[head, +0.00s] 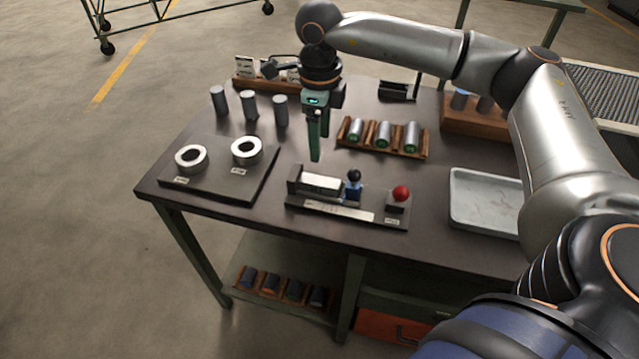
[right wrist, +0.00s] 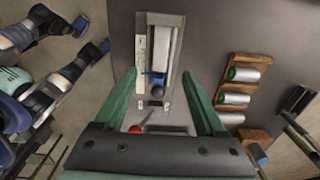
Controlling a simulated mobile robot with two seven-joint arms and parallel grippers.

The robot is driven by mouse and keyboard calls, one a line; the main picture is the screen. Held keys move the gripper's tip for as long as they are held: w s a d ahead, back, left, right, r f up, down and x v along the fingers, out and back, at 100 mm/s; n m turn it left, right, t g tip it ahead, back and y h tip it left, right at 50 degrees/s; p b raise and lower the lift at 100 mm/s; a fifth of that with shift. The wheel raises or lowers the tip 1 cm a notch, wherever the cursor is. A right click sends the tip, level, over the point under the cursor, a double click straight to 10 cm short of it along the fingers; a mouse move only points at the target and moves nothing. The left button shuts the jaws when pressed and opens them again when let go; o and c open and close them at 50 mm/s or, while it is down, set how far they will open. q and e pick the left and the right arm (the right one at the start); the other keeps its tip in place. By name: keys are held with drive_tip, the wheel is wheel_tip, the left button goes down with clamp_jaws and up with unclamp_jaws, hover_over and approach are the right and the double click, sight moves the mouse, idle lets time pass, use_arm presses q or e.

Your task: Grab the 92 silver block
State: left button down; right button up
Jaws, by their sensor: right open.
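No number 92 is readable, so I cannot tell which silver piece it names. Three grey-silver cylinders stand upright at the table's back left, one being the cylinder (head: 249,104). Several silver cylinders with green ends, such as the middle one (head: 383,135), lie in a wooden rack (head: 425,152); they also show in the right wrist view (right wrist: 243,74). A pale silver bar (head: 321,184) lies in a dark fixture (head: 375,217). My right gripper (head: 315,140) is open and empty, pointing down above the table between the standing cylinders and the rack. My left gripper is out of view.
Two silver rings (head: 191,157) (head: 246,150) sit on a dark plate at left. The fixture carries a blue clamp with a black knob (head: 354,175) and a red knob (head: 401,193). A grey tray (head: 456,207) is at right. Dark cylinders lie on the lower shelf (head: 262,250).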

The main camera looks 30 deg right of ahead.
sight(319, 180)
drive_tip(key=f, duration=0.4)
drive_tip(key=f+p, duration=0.1)
drive_tip(key=f, duration=0.6)
drive_tip(key=shift+w+d+f, duration=0.15)
drive_tip(key=shift+w+f, duration=0.1)
drive_tip(key=shift+f, duration=0.05)
drive_tip(key=c, duration=1.1)
clamp_jaws()
drive_tip(key=shift+r, duration=0.15)
